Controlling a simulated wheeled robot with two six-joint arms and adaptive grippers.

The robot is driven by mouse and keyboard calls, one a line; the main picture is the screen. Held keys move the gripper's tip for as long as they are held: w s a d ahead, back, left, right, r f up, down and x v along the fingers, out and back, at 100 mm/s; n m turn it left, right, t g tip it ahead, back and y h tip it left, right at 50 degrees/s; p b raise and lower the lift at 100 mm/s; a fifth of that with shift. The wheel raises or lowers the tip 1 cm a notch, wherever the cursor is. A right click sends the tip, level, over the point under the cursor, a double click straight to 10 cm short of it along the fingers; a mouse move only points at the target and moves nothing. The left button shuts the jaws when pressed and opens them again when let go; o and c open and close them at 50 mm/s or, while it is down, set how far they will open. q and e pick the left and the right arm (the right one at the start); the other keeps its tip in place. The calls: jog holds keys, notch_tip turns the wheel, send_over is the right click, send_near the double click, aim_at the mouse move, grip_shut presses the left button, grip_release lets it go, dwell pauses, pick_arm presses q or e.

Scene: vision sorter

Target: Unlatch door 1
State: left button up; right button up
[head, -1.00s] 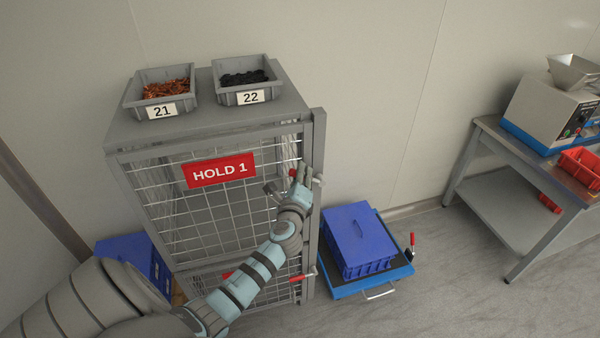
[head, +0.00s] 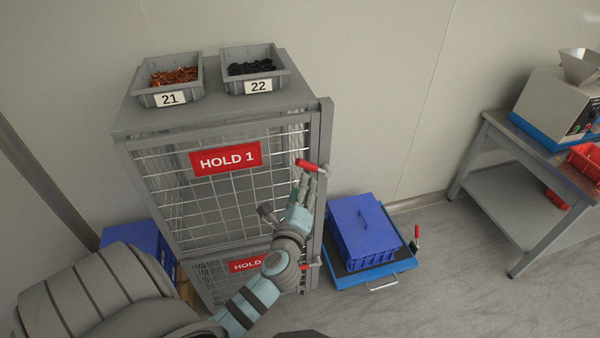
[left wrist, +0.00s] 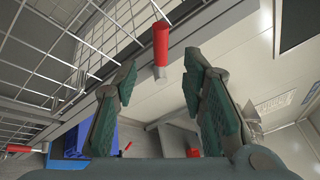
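Door 1 is the upper mesh door (head: 225,198) of a grey cage, with a red HOLD 1 sign (head: 225,159), and it looks closed. Its red latch handle (head: 309,165) lies across the right post, with its metal end to the right. In the left wrist view the handle (left wrist: 161,46) shows ahead, lined up with the gap between the fingers. My left gripper (head: 308,187) is open and empty, just below the handle in the head view; the fingers (left wrist: 159,68) show no contact with it. My right gripper is not in view.
Grey bins 21 (head: 169,98) and 22 (head: 256,86) stand on the cage top. A lower door has its own red handle (head: 310,266). A blue crate (head: 362,232) sits on a blue cart (head: 348,281) to the right. A bench (head: 500,198) stands farther right.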

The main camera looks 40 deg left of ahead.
aim_at(314, 166)
pick_arm(q)
jog(key=shift+v, duration=0.85)
jog(key=shift+w+a+f, duration=0.1)
jog(key=shift+c, duration=1.2)
jog(key=shift+m, duration=0.3)
jog(key=f+b, duration=0.6)
jog(key=b, duration=0.1)
jog(key=f+b, duration=0.3)
jog(key=shift+a+f+b, duration=0.2)
jog(key=shift+a+b, duration=0.1)
grip_shut()
notch_tip(314, 166, down, 7)
jog(key=s+a+m+t+y+b, duration=0.2)
jog(key=m+t+y+b, duration=0.2)
jog(key=m+b, duration=1.1)
jog(key=w+a+r+m+p, duration=0.1)
jog(key=w+a+r, duration=0.3)
jog(key=w+r, duration=0.4)
jog(key=shift+w+r+m+t, duration=0.2)
jog(key=shift+r+m+t, duration=0.35)
jog(key=shift+r, duration=1.7)
